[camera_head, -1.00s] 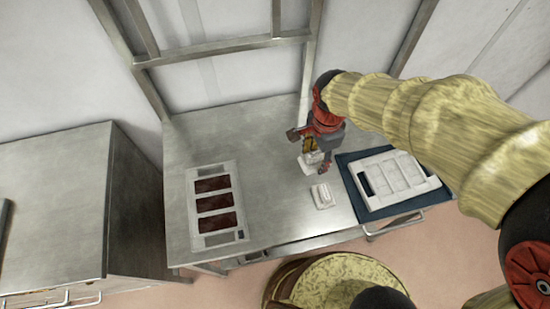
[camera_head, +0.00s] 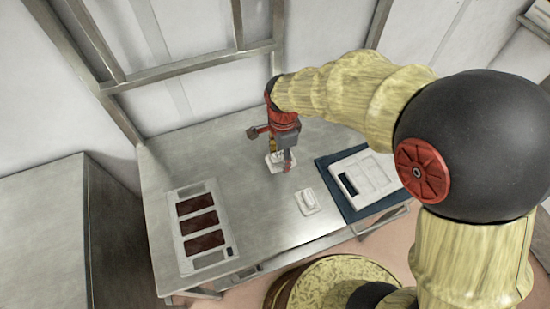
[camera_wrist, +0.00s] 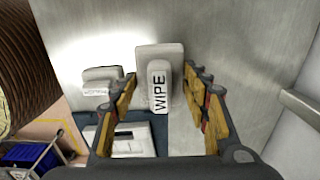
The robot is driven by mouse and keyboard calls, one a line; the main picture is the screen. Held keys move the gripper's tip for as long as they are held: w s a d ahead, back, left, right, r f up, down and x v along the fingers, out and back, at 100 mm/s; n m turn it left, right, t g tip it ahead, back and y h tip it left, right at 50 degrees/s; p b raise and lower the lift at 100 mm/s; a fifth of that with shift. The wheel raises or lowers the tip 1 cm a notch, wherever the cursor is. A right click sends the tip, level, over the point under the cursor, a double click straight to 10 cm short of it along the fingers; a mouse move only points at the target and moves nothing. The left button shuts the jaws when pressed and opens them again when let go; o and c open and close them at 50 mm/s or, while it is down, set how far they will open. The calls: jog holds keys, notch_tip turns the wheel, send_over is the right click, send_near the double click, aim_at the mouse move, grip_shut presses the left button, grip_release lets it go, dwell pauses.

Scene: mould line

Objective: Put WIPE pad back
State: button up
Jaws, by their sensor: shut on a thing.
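The WIPE pad (camera_wrist: 158,88) is a pale block with an upright labelled grip on a wider plate. I cannot tell whether the pad touches the table.
A second white pad (camera_head: 307,202) lies nearer the front. A white tray (camera_head: 378,174) sits on a blue mat (camera_head: 333,180) at the right. A white frame (camera_head: 183,253) with three dark red panels lies left. Bare steel lies between.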

jog(key=w+f, duration=0.1)
jog(key=f, duration=0.1)
jog(key=w+a+f, duration=0.1)
jog(key=w+f, duration=0.1)
jog(key=w+a+f+b, duration=0.1)
jog(key=w+f, duration=0.1)
jog(key=shift+a+f, duration=0.2)
jog(key=shift+f+b, duration=0.4)
jog(key=shift+f, duration=1)
jog(key=shift+f, duration=0.15)
jog(key=o, duration=1)
jog(key=shift+o, duration=0.2)
notch_tip(320, 180, up, 12)
jog(key=p, duration=0.2)
jog(key=shift+r, duration=0.25)
